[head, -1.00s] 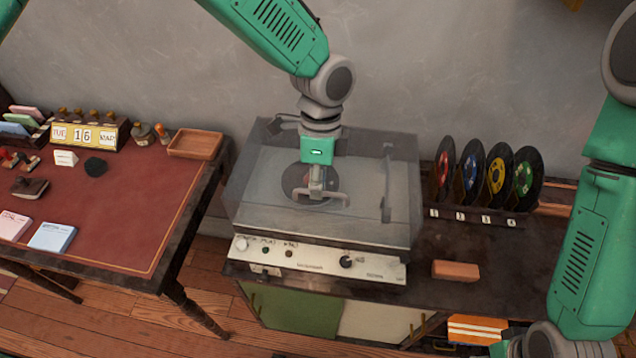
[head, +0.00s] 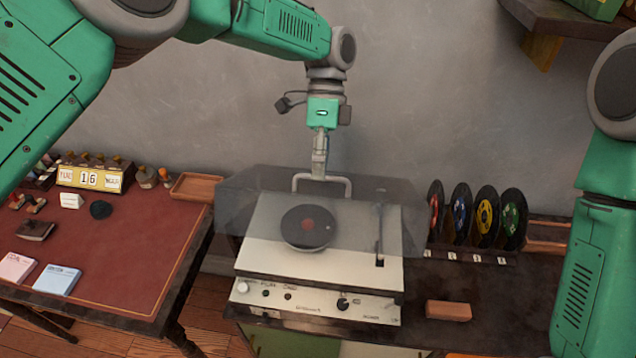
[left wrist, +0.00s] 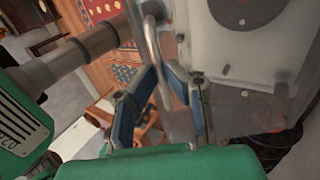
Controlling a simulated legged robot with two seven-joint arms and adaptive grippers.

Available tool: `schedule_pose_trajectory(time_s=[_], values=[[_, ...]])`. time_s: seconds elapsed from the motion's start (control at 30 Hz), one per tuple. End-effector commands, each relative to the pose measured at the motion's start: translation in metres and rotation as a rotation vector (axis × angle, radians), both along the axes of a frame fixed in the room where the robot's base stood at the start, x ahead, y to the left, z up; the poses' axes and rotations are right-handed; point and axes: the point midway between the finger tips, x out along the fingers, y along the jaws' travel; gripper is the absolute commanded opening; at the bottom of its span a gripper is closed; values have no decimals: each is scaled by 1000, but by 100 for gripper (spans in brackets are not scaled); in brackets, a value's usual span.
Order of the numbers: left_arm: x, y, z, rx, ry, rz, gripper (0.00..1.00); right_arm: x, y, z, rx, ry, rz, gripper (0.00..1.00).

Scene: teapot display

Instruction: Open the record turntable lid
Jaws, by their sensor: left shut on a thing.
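The record turntable (head: 316,310) stands on a dark cabinet, with a black record (head: 308,228) on its platter. Its smoky clear lid (head: 250,195) is tilted up at the front. A pale U-shaped handle (head: 348,186) is on the lid. My left gripper (head: 320,176) is shut on this handle above the lid. In the left wrist view, the blue-padded fingers of the left gripper (left wrist: 165,95) close around the metal handle (left wrist: 152,45). My right arm shows at the right edge, but its gripper is out of view.
Several colored records (head: 460,212) stand in a rack right of the turntable. A brown block (head: 448,311) lies on the cabinet's front. A red-topped desk (head: 130,245) with a calendar (head: 90,178) stands at left. A shelf (head: 560,22) juts from the wall at upper right.

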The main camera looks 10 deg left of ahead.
Motion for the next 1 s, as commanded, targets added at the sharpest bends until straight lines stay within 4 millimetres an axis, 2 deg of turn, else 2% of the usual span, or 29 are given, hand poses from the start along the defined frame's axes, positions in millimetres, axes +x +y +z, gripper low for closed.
schedule_pose_trajectory(time_s=[0.03,0.2,0.57,0.6,0.63,1.0], values=[[6,0,1,-3,-14,4,0,0,0,0,0,0,0,40],[11,0,4,-3,-16,4,0,0,0,0,0,0,0,40],[12,1,3,-1,-15,4,0,0,0,0,0,0,0,40],[12,1,3,0,-14,4,19,0,0,0,0,0,0,40],[12,1,3,0,-14,4,29,0,0,0,0,0,0,40],[7,0,6,-1,-12,3,29,0,0,0,0,0,0,40]])
